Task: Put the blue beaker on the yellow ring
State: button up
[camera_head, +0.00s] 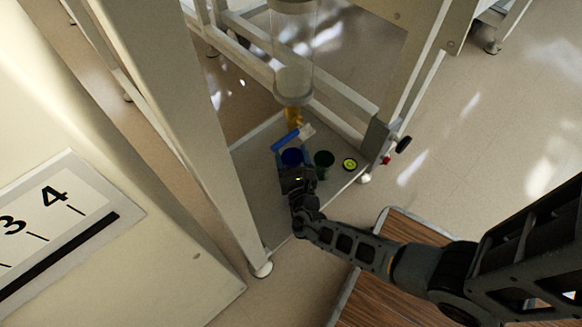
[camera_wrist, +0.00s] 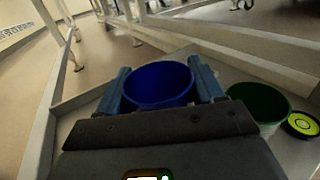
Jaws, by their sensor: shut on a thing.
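The blue beaker (camera_head: 291,157) is upright at the low shelf of the glovebox frame; it also shows in the wrist view (camera_wrist: 158,84). My gripper (camera_head: 292,167) is shut on it, with one finger on each side of the beaker in the wrist view (camera_wrist: 161,82). I cannot tell whether its base touches the shelf.
A green beaker (camera_head: 324,160) stands between the blue beaker and the ring. A blue brush-like object (camera_head: 286,140) and an amber item (camera_head: 293,118) are behind. A clear cylinder (camera_head: 293,65) hangs above the shelf (camera_head: 262,208). Pale frame legs (camera_head: 190,120) flank it.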

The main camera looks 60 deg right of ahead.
aim_at(290, 160)
notch_tip(290, 160, down, 4)
jog(key=shift+f+b, duration=0.25)
jog(key=shift+b, duration=1)
jog(key=shift+r, duration=0.1)
jog(key=o, duration=1.1)
jog(key=shift+s+a, duration=0.1)
jog(key=p+v, duration=0.3)
jog(key=v, duration=0.8)
jog(key=shift+a+r+p, duration=0.1)
jog(key=shift+p, duration=0.2)
jog(key=shift+s+a, duration=0.2)
jog(key=shift+s, duration=0.05)
